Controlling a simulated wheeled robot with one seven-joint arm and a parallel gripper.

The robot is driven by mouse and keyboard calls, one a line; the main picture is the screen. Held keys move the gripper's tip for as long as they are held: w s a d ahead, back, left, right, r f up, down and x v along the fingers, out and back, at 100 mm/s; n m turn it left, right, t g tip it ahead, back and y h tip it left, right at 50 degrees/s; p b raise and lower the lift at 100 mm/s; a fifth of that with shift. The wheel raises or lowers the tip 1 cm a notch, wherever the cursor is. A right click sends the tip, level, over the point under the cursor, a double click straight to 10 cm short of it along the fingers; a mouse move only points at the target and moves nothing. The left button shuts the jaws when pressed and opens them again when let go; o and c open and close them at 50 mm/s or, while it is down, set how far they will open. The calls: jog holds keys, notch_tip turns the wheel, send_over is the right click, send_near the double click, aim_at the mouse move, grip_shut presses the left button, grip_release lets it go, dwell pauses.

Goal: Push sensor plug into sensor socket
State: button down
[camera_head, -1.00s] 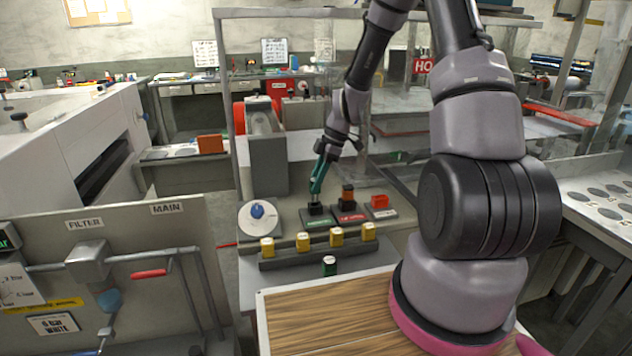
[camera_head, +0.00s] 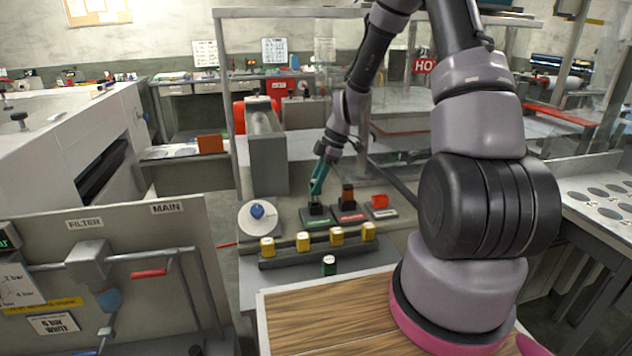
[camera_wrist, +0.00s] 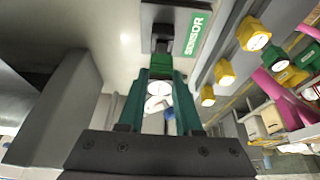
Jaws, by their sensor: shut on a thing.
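The sensor socket (camera_head: 316,209) is a dark block on a plate with a green label at the bench's left end. In the wrist view the dark socket (camera_wrist: 163,36) sits beside the green SENSOR label (camera_wrist: 193,36). My gripper (camera_head: 317,190), with teal fingers, points down at this socket from above. In the wrist view my gripper (camera_wrist: 160,73) is shut on the green sensor plug (camera_wrist: 153,62), whose far end meets or overlaps the socket. How deep the plug sits in the socket is hidden.
A red-labelled plate with a dark block (camera_head: 348,204) and a plate with a red block (camera_head: 380,201) stand just right of the socket.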

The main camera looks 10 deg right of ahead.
jog(key=shift+f, duration=1.35)
jog(key=c, duration=0.5)
grip_release()
jog(key=v, duration=1)
jog(key=shift+d+r, duration=0.15)
jog(key=shift+r, duration=0.25)
